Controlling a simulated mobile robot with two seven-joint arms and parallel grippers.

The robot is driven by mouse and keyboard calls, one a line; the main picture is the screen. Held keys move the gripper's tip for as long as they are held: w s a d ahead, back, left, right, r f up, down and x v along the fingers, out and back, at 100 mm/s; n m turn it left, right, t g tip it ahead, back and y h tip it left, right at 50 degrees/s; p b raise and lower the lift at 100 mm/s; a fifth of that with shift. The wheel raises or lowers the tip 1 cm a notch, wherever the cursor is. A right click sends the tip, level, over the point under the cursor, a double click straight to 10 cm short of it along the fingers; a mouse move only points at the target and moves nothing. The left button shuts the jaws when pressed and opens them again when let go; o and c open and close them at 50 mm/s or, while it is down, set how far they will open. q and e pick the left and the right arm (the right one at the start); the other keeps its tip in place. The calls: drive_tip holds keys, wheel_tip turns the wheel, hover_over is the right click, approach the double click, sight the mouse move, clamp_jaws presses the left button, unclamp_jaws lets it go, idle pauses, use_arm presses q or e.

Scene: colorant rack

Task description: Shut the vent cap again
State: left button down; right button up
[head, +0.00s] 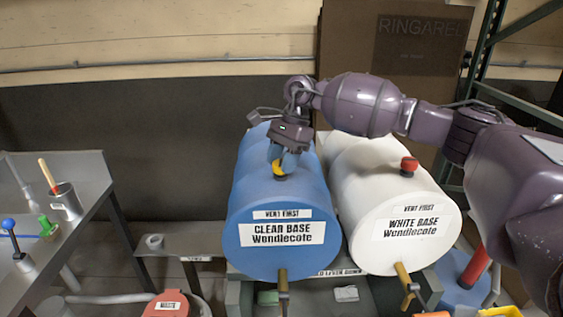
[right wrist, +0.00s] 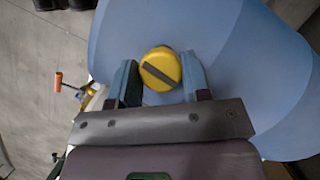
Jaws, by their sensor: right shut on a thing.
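The blue drum (head: 245,200), labelled "CLEAR BASE Wondlecote" and "VENT FIRST", lies on its side. Its yellow vent cap (head: 276,168) is on top near the front, partly hidden by my gripper in the head view. My right gripper (head: 283,164) comes down on it from above. In the right wrist view, the round yellow cap (right wrist: 160,70) with a dark bar across it sits between the two blue fingers, which are shut on it. My left gripper is not in view.
A white drum (head: 360,190) with a red vent cap (head: 409,164) lies close on the right. Brass taps (head: 283,292) hang below the drum fronts. A red waste lid (head: 166,304) is at lower left. A metal bench (head: 90,185) with a can stands at far left.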

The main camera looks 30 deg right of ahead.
drive_tip(key=m+t+b, duration=0.1)
drive_tip(key=m, duration=0.2)
drive_tip(key=m+t+b, duration=0.1)
drive_tip(key=m+t, duration=0.1)
drive_tip(key=m, duration=0.3)
drive_tip(key=shift+s+b, duration=0.1)
drive_tip(key=shift+b, duration=0.25)
drive_tip(key=m+t+h, duration=0.1)
drive_tip(key=m, duration=0.2)
drive_tip(key=shift+m+b, duration=0.3)
drive_tip(key=shift+b, duration=0.1)
drive_tip(key=m+t+h, duration=0.1)
drive_tip(key=m, duration=0.2)
drive_tip(key=shift+b, duration=0.35)
drive_tip(key=shift+r+m+h, duration=0.1)
drive_tip(key=shift+m+h, duration=0.3)
drive_tip(key=shift+m, duration=0.6)
drive_tip(key=o, duration=0.9)
drive_tip(key=shift+s, duration=0.1)
